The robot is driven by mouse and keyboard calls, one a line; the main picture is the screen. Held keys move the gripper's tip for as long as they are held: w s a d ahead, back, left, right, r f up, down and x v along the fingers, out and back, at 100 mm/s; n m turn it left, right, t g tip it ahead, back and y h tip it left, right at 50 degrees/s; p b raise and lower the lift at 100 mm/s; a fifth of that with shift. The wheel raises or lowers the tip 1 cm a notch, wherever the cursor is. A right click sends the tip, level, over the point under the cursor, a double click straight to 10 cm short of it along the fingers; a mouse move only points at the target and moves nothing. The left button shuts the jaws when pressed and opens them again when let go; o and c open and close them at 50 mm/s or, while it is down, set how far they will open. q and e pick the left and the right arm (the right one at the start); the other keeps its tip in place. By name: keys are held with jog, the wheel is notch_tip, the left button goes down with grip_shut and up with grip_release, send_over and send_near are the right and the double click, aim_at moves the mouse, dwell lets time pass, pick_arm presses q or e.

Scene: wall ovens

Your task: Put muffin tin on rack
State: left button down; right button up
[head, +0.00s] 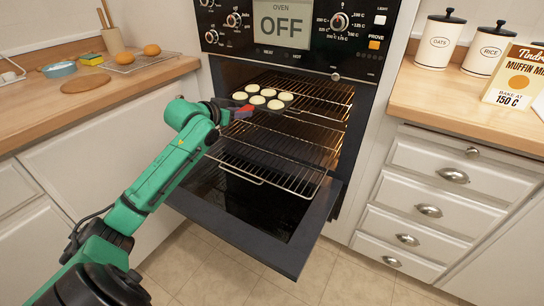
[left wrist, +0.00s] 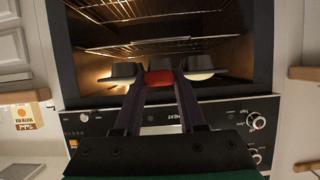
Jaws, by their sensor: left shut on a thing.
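The dark muffin tin (head: 266,99) holds several pale, batter-coloured rounds in its cups. It is at the oven's mouth in the head view, roughly level, and its cups show in the left wrist view (left wrist: 124,70). My left gripper (head: 238,109) is shut on the tin's near-left edge, at a red part (left wrist: 160,78) between the fingers. The upper wire rack (head: 325,98) lies behind and right of the tin. A lower wire rack (head: 300,181) is pulled out below it. I cannot tell whether the tin touches the upper rack. My right gripper is not in view.
The oven door (head: 270,247) hangs open below the racks. The control panel (head: 285,25) is above the opening. Wooden counters flank the oven; a muffin-mix box (head: 515,75) and canisters (head: 437,42) stand right, and a cooling rack (head: 143,63) is left.

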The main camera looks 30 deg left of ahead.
aim_at(244, 169)
pick_arm(q)
jog(key=shift+a, duration=0.2)
notch_tip(244, 169, down, 18)
jog(key=b, duration=0.3)
jog(key=shift+d+f, duration=0.1)
jog(key=shift+f, duration=0.1)
jog(key=shift+f+b, duration=0.3)
jog(key=shift+f, duration=0.05)
jog(key=shift+c, duration=2.4)
grip_release()
jog(key=shift+s, duration=0.1)
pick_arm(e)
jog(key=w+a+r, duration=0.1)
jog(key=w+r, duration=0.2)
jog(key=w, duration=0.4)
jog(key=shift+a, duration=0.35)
pick_arm(q)
jog(key=shift+s, duration=0.2)
jog(key=p+v, duration=0.3)
jog(key=v, duration=0.8)
jog(key=shift+s+r, duration=0.25)
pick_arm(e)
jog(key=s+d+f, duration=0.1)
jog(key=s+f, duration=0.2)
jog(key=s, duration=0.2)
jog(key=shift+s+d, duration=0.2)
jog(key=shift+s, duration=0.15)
